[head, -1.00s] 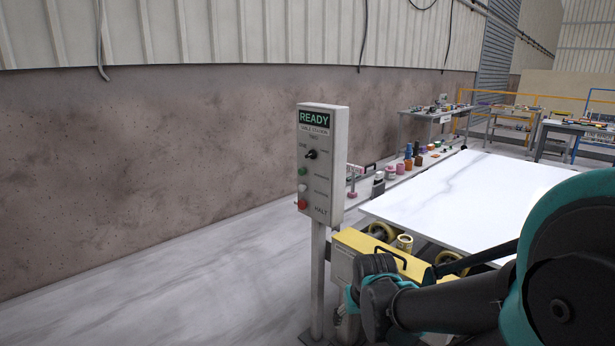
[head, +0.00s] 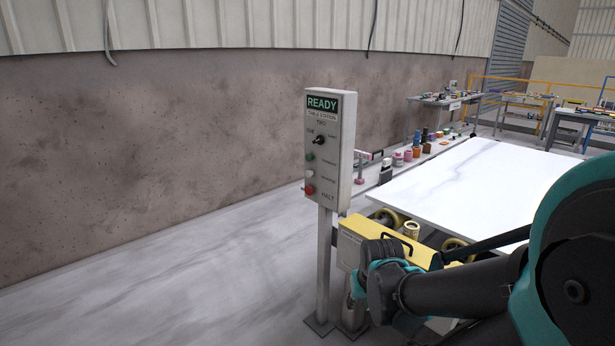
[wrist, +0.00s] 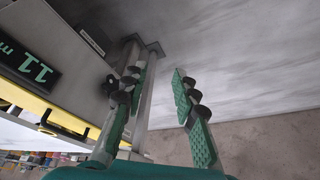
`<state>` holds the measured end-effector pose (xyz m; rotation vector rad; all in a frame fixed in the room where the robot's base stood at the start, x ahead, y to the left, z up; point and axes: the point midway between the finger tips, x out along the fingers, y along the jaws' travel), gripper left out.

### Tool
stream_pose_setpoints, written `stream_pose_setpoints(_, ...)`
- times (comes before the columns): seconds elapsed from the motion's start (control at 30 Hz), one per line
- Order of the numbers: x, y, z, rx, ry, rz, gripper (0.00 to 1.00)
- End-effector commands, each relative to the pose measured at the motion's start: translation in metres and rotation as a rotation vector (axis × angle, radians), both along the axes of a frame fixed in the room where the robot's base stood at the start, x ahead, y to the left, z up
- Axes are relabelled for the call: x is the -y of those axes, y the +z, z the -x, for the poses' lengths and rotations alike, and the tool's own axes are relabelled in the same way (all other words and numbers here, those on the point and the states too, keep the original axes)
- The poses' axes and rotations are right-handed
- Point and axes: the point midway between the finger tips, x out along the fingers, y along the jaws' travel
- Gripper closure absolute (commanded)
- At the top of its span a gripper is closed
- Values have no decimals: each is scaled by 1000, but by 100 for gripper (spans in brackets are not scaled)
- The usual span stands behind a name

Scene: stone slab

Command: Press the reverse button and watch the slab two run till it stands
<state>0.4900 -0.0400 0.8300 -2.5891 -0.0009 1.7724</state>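The grey control box (head: 329,150) stands on a post and its screen reads READY. On its face are a black selector knob (head: 319,140), a green button (head: 309,157), a white button (head: 309,173) and a red button (head: 309,189) by the word HALT. The label by the white button is too small to read. A white veined slab (head: 465,185) lies flat on a roller table right of the box. My gripper's fingers are hidden in the head view. In the wrist view my gripper (wrist: 158,70) is open and empty, below the box, with post-like metal behind the fingers.
A yellow cover with a black handle (head: 388,238) sits at the table's near end, close to my arm. A ledge with bottles and jars (head: 415,148) runs behind the slab. Work tables (head: 445,101) stand farther back. The floor left of the post is clear.

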Motion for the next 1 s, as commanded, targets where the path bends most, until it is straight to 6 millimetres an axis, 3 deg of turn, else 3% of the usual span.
stream_pose_setpoints(0.03, 0, 0, 0, 0, 0, 0, 81)
stream_pose_setpoints(0.2, 0, 0, 0, 0, 0, 0, 100)
stream_pose_setpoints(1.0, 0, 0, 0, 0, 0, 0, 100)
